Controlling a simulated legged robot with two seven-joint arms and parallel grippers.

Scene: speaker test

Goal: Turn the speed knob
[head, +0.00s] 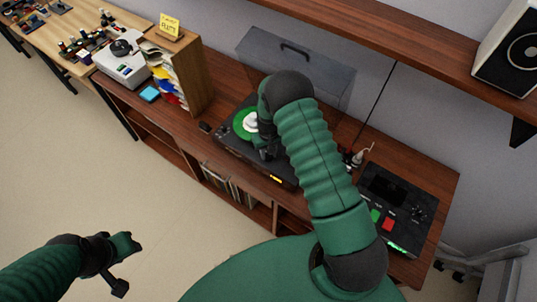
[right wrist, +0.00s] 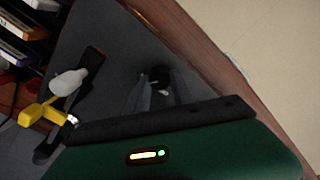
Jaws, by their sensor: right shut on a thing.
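The turntable (head: 228,142) is a dark box on the wooden cabinet, with a green-and-white disc (head: 243,124) on top. My right gripper (right wrist: 155,98) reaches down over the turntable. In the right wrist view its two grey fingers are shut on a small dark round knob (right wrist: 160,76) near the edge of the dark top. Its markings cannot be read, and I cannot tell its turn. In the head view my right arm hides the knob and part of the turntable. My left gripper (head: 120,266) hangs over the floor, away from the cabinet; its jaw opening is unclear.
A dark device with green and red buttons (head: 387,223) stands right of the turntable. A paper sorter (head: 188,72) and a white machine (head: 122,66) stand left. A shelf (head: 390,37) with a speaker (head: 511,48) overhangs the back. A yellow part (right wrist: 40,112) shows near the gripper.

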